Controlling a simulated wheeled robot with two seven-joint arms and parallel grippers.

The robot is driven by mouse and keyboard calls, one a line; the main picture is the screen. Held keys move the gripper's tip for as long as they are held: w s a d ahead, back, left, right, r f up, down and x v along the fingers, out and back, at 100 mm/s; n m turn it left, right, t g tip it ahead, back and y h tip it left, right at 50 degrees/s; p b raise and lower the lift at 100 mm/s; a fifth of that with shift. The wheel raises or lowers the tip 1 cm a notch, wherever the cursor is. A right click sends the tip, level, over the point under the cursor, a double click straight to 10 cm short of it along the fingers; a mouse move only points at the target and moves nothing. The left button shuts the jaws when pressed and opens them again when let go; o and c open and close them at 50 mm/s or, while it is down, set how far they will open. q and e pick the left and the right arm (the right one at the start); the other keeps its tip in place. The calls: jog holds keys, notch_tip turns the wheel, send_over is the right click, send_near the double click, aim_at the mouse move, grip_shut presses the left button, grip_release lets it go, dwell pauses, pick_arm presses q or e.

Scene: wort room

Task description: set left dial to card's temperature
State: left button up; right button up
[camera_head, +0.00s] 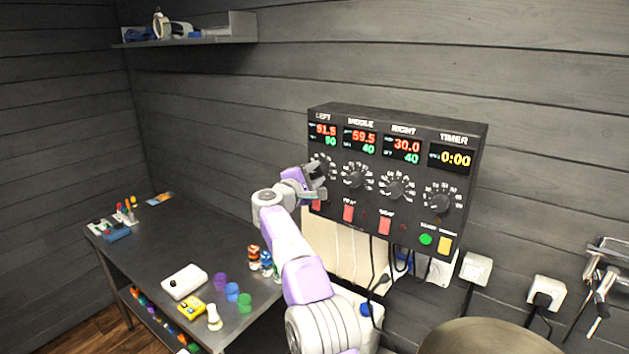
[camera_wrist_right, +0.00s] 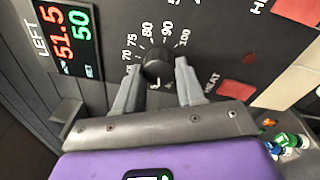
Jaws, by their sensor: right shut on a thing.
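The control box (camera_head: 398,177) hangs on the wall with LEFT, MIDDLE and RIGHT dials and a TIMER dial. My right gripper (camera_head: 317,180) is at the left dial, mostly covering it in the head view. In the right wrist view, my right gripper (camera_wrist_right: 155,86) has its fingers on either side of the black left dial (camera_wrist_right: 158,64) and is shut on it. The left display (camera_wrist_right: 73,33) reads 51.5 in red and 50 in green. No card with a readable temperature shows. My left gripper is out of view.
The middle dial (camera_head: 356,176) is close right of my gripper. A red HEAT switch (camera_wrist_right: 237,89) is near the fingers. Cables hang below the box. A metal table (camera_head: 150,249) holds small cups and tools at left; a round metal lid (camera_head: 490,338) is at lower right.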

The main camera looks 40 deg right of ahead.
jog(key=m+b, duration=0.1)
jog(key=m, duration=0.2)
jog(key=shift+f, duration=0.1)
jog(key=m+b, duration=0.1)
jog(key=m, duration=0.1)
jog(key=shift+m, duration=0.4)
jog(key=m, duration=0.3)
jog(key=shift+h, duration=0.4)
jog(key=m, duration=0.3)
jog(key=shift+g, duration=0.4)
jog(key=m, duration=0.3)
jog(key=shift+w+r+m+g+p, duration=0.1)
jog(key=shift+r+m+g+p, duration=0.1)
jog(key=shift+m+g+p, duration=0.15)
jog(key=m+p, duration=0.1)
jog(key=m, duration=0.3)
jog(key=shift+g, duration=0.25)
jog(key=m+p, duration=0.1)
jog(key=m, duration=0.4)
jog(key=shift+p, duration=0.3)
jog(key=shift+m+g+p, duration=0.4)
jog(key=shift+m+p, duration=0.05)
jog(key=shift+m, duration=1.1)
